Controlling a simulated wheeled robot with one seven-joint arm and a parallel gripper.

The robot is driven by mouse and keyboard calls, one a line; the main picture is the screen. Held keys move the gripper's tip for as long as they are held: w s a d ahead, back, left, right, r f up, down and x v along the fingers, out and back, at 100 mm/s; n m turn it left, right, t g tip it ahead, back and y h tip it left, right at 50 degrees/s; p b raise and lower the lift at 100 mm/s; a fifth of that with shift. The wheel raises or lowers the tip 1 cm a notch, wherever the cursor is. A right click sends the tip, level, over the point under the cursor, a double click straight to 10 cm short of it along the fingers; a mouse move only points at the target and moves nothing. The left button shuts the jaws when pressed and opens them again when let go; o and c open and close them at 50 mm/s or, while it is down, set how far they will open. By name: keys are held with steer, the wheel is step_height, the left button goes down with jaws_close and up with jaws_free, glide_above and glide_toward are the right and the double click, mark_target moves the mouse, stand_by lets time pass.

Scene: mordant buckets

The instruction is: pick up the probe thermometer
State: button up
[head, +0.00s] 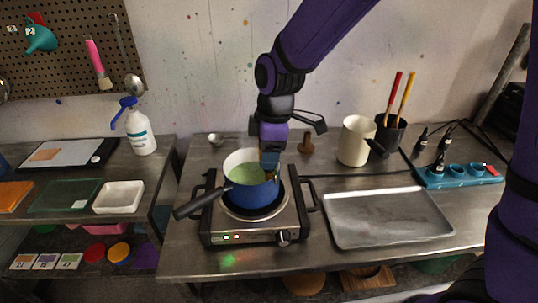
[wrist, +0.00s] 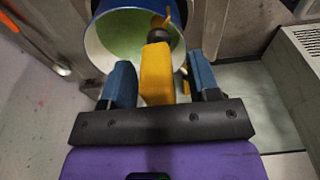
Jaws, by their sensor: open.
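The probe thermometer (wrist: 156,72) shows its yellow body in the wrist view, with a dark collar and an orange-yellow part at the rim of the pot. My gripper (wrist: 161,78) is open, with one blue finger on each side of the yellow body and gaps visible between. The blue pot (head: 252,196) with green liquid sits on the hotplate in the head view, and its white inside (wrist: 105,35) shows in the wrist view. In the head view my gripper (head: 270,162) is over the pot's right rim and mostly hides the thermometer.
The hotplate (head: 258,232) stands on the steel table, and the pot's black handle (head: 195,205) points left. A metal tray (head: 387,217) lies right.

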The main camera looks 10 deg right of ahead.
steer(key=c, duration=1)
steer(key=shift+r, duration=0.1)
